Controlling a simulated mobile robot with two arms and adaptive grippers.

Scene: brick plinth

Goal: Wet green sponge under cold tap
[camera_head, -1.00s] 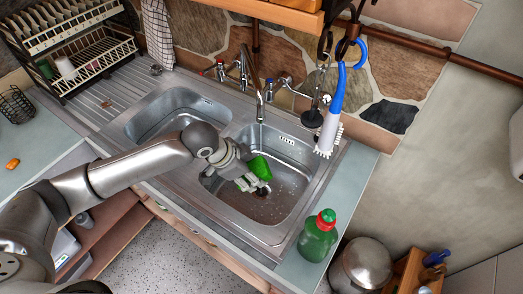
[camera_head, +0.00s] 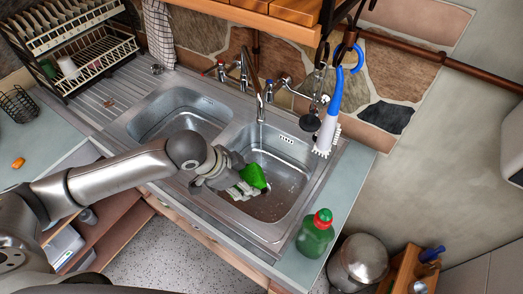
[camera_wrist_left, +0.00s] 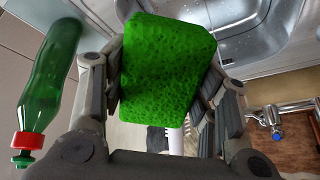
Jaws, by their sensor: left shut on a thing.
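The green sponge (camera_head: 254,177) is held by my left gripper (camera_head: 244,186) over the right sink basin (camera_head: 285,150), in front of the tap spout (camera_head: 262,112) and apart from it. In the left wrist view the sponge (camera_wrist_left: 167,65) sits between both fingers, its broad porous face to the camera. The tap with the blue mark (camera_wrist_left: 277,132) shows at the right of that view. In the head view the cold tap handle (camera_head: 268,86) is small, behind the sink. Pale specks show in the right basin; I cannot tell whether water runs. My right gripper is out of view.
A green bottle with a red cap (camera_head: 315,233) stands on the counter right of the sink. A blue-handled brush (camera_head: 330,120) hangs at the basin's back right. A dish rack (camera_head: 80,45) stands at the back left. The left basin (camera_head: 172,112) is empty.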

